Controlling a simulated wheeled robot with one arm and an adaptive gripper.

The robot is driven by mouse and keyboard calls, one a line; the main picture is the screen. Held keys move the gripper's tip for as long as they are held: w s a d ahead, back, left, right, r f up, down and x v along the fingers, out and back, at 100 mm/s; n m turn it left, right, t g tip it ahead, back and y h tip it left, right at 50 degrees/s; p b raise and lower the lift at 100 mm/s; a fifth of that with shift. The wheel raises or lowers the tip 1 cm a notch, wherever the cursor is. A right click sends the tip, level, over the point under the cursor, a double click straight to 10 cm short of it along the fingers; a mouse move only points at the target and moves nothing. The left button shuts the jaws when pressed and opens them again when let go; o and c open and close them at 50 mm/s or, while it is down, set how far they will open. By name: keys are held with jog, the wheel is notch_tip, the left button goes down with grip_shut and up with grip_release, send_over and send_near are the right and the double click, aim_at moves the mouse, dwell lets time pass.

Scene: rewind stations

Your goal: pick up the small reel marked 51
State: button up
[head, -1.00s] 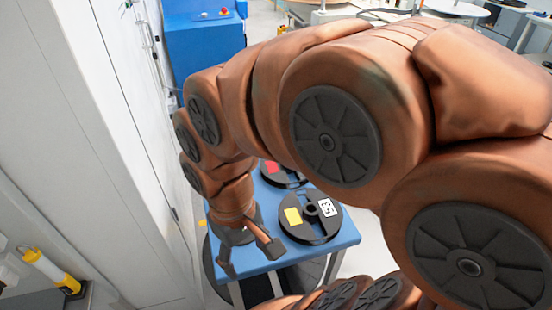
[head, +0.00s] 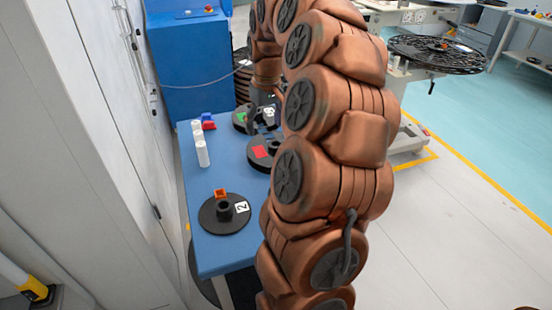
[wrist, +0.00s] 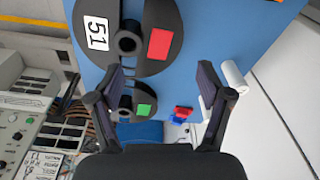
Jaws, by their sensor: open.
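The reel marked 51 (wrist: 153,15) is a black disc with a white 51 label, a red sticker and a raised hollow hub. It lies at the top left of the wrist view, cut off by the frame edge. In the head view a red-stickered reel (head: 254,163) lies on the blue table, partly behind my arm; its label is hidden there. My gripper (wrist: 162,76) is open and empty, its two fingers apart above the table. The left fingertip overlaps the edge of the reel marked 51 in the wrist view; contact cannot be told.
A green-stickered reel (head: 240,119) lies beyond it. A reel marked 2 (head: 212,222) with an orange piece lies at the near end of the blue table (head: 220,255). White cylinders (head: 202,153) and small red and blue pieces (head: 208,123) stand on the left. A wall borders the left.

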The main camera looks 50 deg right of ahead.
send_near(276, 141)
jog(key=s+a+f, duration=0.1)
jog(key=shift+m, duration=0.4)
jog(key=shift+w+f, duration=0.25)
jog(key=shift+f, duration=1.7)
jog(key=shift+w+f, duration=0.2)
jog(key=shift+f, duration=1.75)
jog(key=c, duration=1.3)
